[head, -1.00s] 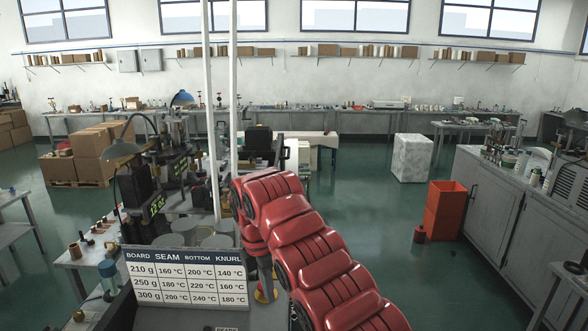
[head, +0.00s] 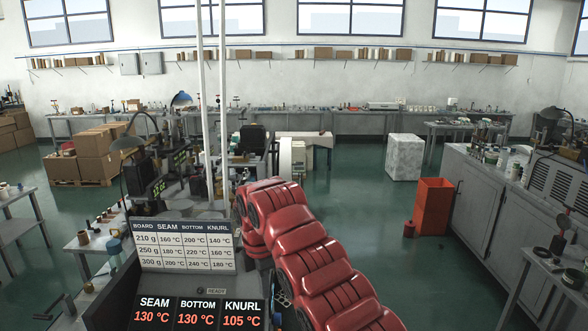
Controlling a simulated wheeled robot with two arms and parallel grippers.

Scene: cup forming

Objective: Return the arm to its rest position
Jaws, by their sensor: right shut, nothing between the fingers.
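My right arm (head: 310,255), red and segmented, comes in from the lower right and bends over at its top left end. My right gripper (head: 284,297) is mostly hidden behind the arm, low beside the dark panel. It is shut and empty. My left gripper does not show. The cup-forming machine (head: 165,165), dark with green digits, stands left of the arm. A white settings chart (head: 183,246) stands in front of it. Below the chart, a display (head: 199,313) reads SEAM 130 °C, BOTTOM 130 °C and KNURL 105 °C.
A red-orange bin (head: 433,208) stands on the green floor at right, near a grey cabinet (head: 490,205). A white speckled block (head: 404,158) stands farther back. Cardboard boxes (head: 95,155) sit on a pallet at left. Floor between arm and bin is clear.

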